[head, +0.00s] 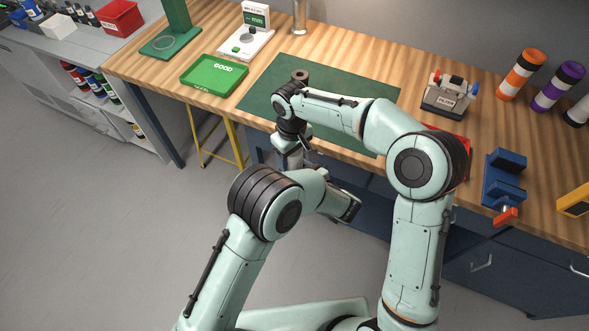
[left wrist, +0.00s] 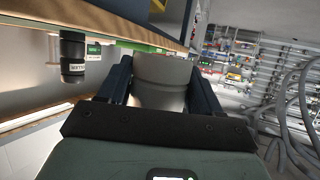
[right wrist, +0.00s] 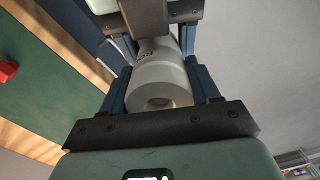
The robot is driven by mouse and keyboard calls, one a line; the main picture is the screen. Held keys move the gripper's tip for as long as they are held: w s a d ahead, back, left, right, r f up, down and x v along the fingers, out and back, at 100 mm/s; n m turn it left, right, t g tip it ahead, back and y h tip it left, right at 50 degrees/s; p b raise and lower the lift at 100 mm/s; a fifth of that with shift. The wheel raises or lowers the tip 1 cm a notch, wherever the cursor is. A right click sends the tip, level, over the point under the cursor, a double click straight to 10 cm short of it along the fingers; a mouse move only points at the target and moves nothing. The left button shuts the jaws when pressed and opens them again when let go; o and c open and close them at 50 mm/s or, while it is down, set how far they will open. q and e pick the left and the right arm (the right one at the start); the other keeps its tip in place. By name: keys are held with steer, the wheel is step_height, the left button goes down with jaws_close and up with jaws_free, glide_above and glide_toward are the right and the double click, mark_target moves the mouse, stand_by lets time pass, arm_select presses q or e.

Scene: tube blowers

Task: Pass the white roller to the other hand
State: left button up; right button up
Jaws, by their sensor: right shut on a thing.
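The white roller (head: 289,158) is off the table in the head view, held in front of the bench edge below my right gripper (head: 291,148). In the right wrist view the roller (right wrist: 160,85) lies between the fingers of my right gripper, which is shut on it; its hollow end faces that camera. A dark part of the other gripper shows at its far end. In the left wrist view the roller (left wrist: 160,78) also lies between the two fingers of my left gripper (left wrist: 160,70); whether they press on it is unclear. In the head view my left arm hides that gripper.
The wooden bench holds a green mat (head: 350,95), a green GOOD tray (head: 213,75), a grey tester (head: 447,94), a blue vise-like fixture (head: 505,178) and coloured rolls (head: 522,74). The bench's front edge is close behind the roller. The floor at left is clear.

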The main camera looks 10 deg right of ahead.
arm_select(q)
steer(key=shift+d, duration=0.1)
steer(key=shift+c, duration=0.9)
arm_select(e)
steer(key=o, duration=0.8)
steer(key=shift+s+a, duration=0.1)
steer(key=shift+a, duration=0.1)
steer(key=o, duration=0.5)
steer(key=shift+o, duration=0.2)
steer(key=shift+r, duration=0.15)
